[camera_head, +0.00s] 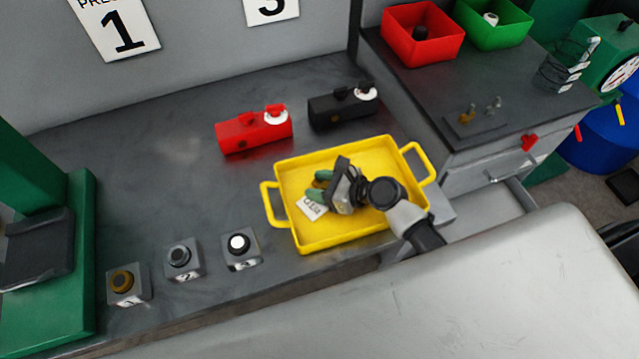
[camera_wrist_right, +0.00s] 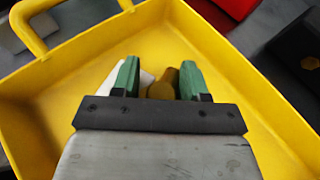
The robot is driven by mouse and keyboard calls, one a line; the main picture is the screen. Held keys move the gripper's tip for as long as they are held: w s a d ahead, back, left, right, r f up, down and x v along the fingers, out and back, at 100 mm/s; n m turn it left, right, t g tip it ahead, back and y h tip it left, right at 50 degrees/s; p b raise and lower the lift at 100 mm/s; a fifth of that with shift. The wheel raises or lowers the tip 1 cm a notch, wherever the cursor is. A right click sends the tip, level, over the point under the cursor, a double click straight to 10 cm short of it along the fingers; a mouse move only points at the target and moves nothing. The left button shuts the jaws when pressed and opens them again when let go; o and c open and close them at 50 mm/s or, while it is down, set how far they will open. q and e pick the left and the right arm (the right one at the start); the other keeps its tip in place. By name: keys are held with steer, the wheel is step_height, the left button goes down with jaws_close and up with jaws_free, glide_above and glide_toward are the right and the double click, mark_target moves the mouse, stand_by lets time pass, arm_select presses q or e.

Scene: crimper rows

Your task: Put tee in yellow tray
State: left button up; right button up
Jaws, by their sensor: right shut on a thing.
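The yellow tray (camera_head: 350,240) lies on the grey workbench, and its walls fill much of the right wrist view (camera_wrist_right: 60,95). My right gripper (camera_head: 318,187) is over the inside of the tray. Its green fingertips, also in the right wrist view (camera_wrist_right: 158,82), are shut on a small brownish brass piece (camera_wrist_right: 162,82), likely the tee, mostly hidden between the fingers. I cannot tell whether the piece touches the tray floor. A white label card (camera_head: 311,208) lies in the tray beside the fingers. My left gripper is not in view.
A red block (camera_head: 250,133) and a black block (camera_head: 335,110) stand behind the tray. Several small numbered grey stands (camera_head: 240,248) are at the left front. A red bin (camera_head: 425,45) and a green bin (camera_head: 490,35) sit on the side cabinet at the back right.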

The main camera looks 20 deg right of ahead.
steer(key=o, duration=0.6)
steer(key=shift+f, duration=0.1)
steer(key=o, duration=0.4)
steer(key=b+v, duration=0.1)
steer(key=v, duration=1)
steer(key=shift+s+d, duration=0.1)
steer(key=shift+s+d+r+b, duration=0.25)
steer(key=shift+d+r+b, duration=0.05)
steer(key=shift+s+d, duration=0.1)
